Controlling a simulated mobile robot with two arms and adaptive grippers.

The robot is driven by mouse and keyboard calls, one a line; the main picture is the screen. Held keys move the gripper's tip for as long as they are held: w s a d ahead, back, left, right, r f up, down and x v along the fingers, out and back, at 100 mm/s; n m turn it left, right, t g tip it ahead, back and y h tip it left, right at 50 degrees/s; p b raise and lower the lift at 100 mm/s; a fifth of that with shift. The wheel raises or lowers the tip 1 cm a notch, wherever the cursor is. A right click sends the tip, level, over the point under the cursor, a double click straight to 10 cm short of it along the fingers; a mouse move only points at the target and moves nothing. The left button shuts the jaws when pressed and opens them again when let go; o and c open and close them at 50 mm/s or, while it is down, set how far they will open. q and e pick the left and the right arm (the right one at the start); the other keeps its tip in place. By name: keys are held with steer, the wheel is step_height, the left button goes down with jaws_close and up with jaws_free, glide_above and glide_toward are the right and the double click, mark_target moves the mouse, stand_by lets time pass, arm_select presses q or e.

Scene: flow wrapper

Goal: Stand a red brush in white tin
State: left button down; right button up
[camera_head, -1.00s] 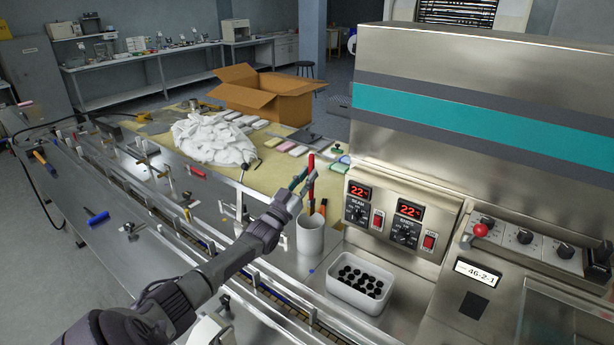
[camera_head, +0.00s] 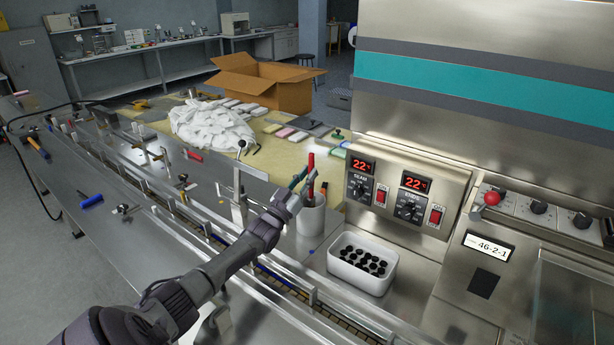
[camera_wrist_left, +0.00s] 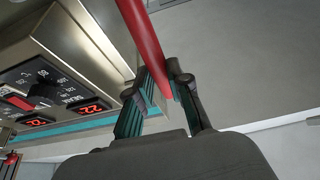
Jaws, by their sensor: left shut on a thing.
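My left gripper (camera_head: 298,187) is shut on the red brush (camera_head: 311,164). The brush is upright, its red upper part rising above the fingers. In the left wrist view the red brush (camera_wrist_left: 146,38) runs up from between the dark fingertips of the left gripper (camera_wrist_left: 155,92). The white tin (camera_head: 312,217) stands on the metal surface just below the gripper. The brush's lower part is over or inside the tin's mouth; its tip is hidden, so I cannot tell how deep it is. My right gripper is not in view.
A small dark and reddish item (camera_head: 324,187) shows at the tin's right rim. A white bin (camera_head: 360,268) of black round parts stands in front right. The machine panel (camera_head: 400,197) rises close on the right. Conveyor rails (camera_head: 270,270) run below my arm.

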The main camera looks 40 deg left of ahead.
arm_select(q)
steer(key=shift+f, duration=0.15)
steer(key=c, duration=1)
jaws_free()
steer(key=s+d+f, duration=0.1)
steer(key=s, duration=1.3)
steer(key=shift+s+d+f, duration=0.15)
steer(key=shift+s+d, duration=0.2)
